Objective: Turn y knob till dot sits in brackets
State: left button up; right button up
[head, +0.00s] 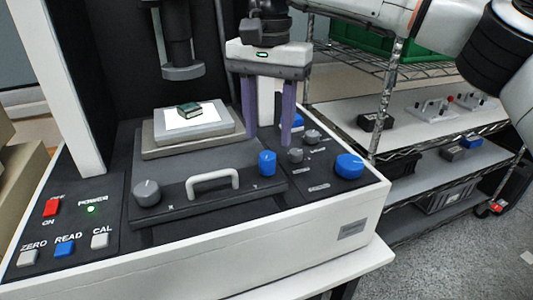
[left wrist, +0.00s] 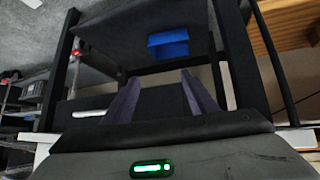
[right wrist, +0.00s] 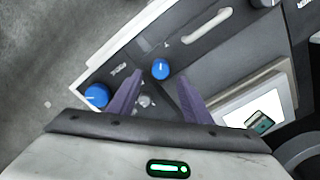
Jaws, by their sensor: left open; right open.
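The blue knob (head: 267,162) stands at the right end of the stage's front bar, by a small mark too small to read; I take it as the y knob. It also shows in the right wrist view (right wrist: 160,69). A grey knob (head: 147,193) is at the bar's left end. My right gripper (head: 268,140) is open, pointing down just behind and above the blue knob. In the right wrist view its fingertips lie either side of that knob, apart from it. My left gripper (left wrist: 158,78) is open and empty. I see no dot or brackets.
A grey handle (head: 213,179) rises between the knobs. A larger blue knob (head: 348,166) and small grey knobs (head: 312,136) sit right of the stage. A green block (head: 189,109) lies on the white plate (head: 213,117) below a dark column (head: 180,45).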

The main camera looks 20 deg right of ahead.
aim_at(268, 154)
notch_tip(268, 154, down, 5)
jog(key=shift+f, duration=0.8)
jog(key=shift+c, duration=0.6)
jog(key=c, duration=0.9)
jog(key=shift+c, duration=0.2)
jog(key=shift+m, duration=0.3)
